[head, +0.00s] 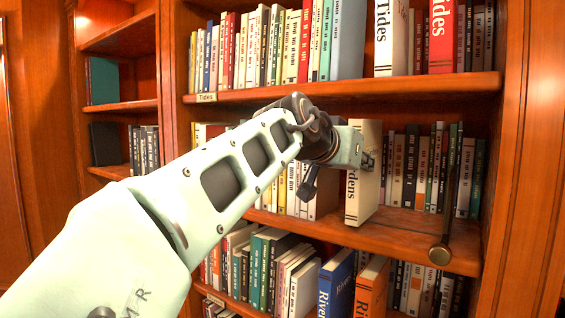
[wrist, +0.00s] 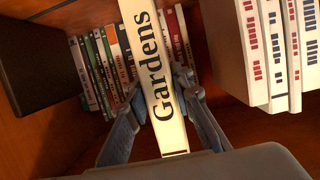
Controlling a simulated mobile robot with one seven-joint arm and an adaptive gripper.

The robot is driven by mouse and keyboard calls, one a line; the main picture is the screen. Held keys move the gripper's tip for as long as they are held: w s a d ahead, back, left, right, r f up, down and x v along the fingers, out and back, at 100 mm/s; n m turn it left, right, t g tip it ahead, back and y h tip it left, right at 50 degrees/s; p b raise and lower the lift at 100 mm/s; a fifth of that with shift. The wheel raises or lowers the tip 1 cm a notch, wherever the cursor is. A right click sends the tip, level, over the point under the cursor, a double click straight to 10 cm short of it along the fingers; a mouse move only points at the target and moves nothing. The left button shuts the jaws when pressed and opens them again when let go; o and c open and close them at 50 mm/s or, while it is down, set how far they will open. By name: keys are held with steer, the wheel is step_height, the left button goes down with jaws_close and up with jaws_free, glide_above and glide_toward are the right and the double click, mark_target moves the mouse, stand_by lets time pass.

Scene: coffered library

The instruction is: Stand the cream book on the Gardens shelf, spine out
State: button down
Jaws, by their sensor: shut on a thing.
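The cream book (head: 361,190) is upright at the middle shelf (head: 415,232), its spine facing out. It sticks out past the row of books behind. In the head view my arm hides the start of its title; the wrist view shows "Gardens" on its spine (wrist: 163,100). My gripper (head: 366,158) is shut on the book, with one finger on each side in the wrist view (wrist: 159,88). I cannot tell whether the book's foot touches the shelf. No label of the middle shelf shows; my arm covers its left part.
The shelf above has a "Tides" label (head: 206,98) and large Tides books (head: 391,40). River books (head: 336,285) stand below. Smaller books (head: 410,165) line the back of the middle shelf. A dark rod with a brass end (head: 439,255) hangs in front, to the right of bare shelf.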

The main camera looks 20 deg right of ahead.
steer(key=shift+f+b, duration=0.25)
steer(key=shift+b, duration=0.05)
steer(key=c, duration=1.6)
jaws_free()
